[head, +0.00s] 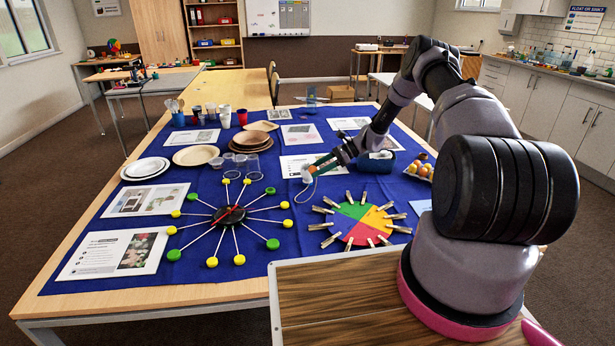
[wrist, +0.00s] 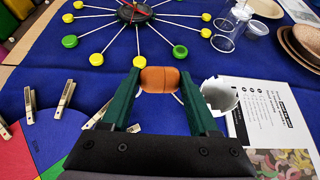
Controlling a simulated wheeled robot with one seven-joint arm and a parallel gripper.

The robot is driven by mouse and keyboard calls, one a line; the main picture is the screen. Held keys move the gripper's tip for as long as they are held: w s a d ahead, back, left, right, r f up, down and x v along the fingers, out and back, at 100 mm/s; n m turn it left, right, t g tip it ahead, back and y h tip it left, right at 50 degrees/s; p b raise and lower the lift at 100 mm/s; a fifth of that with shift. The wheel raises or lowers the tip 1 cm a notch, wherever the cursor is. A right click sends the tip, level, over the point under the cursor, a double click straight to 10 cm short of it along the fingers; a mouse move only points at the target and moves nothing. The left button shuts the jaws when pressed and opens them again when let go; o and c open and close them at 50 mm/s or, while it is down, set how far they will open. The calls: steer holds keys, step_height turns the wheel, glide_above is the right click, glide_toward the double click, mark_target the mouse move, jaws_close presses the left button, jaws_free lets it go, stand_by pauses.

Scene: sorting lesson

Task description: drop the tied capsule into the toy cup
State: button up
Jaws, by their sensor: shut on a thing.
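My gripper (head: 323,164) is shut on the tied capsule (wrist: 158,79), a small orange capsule squeezed crosswise between the two green fingertips. It shows as a small orange spot in the head view (head: 312,169). The toy cup (head: 306,178) is white and stands on the blue cloth, very close to the fingertips. In the wrist view, the cup (wrist: 219,94) lies just right of the right finger, which partly covers it. The capsule appears beside the cup's opening, not inside it. A thin pale string loops near the cup in the head view.
A spoked wheel with green and yellow knobs (head: 230,214) lies left of the cup. A coloured disc with wooden clothespins (head: 362,222) lies nearer. Clear cups (head: 253,166), brown plates (head: 250,138) and printed sheets (head: 300,165) surround the area. Bare blue cloth lies between wheel and disc.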

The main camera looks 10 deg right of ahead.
mark_target(308, 175)
steer(key=shift+a, duration=0.1)
steer(key=shift+w+a+r, duration=0.2)
steer(key=shift+w+r, duration=0.05)
steer(key=shift+w, duration=0.05)
steer(key=w+r+m+t+h, duration=0.3)
steer(key=w+m+t, duration=0.5)
steer(key=m, duration=0.1)
steer(key=shift+a+r+t+h, duration=0.25)
steer(key=shift+r+t+h, duration=0.05)
steer(key=shift+r, duration=0.05)
steer(key=shift+f, duration=1.85)
steer(key=shift+f, duration=0.8)
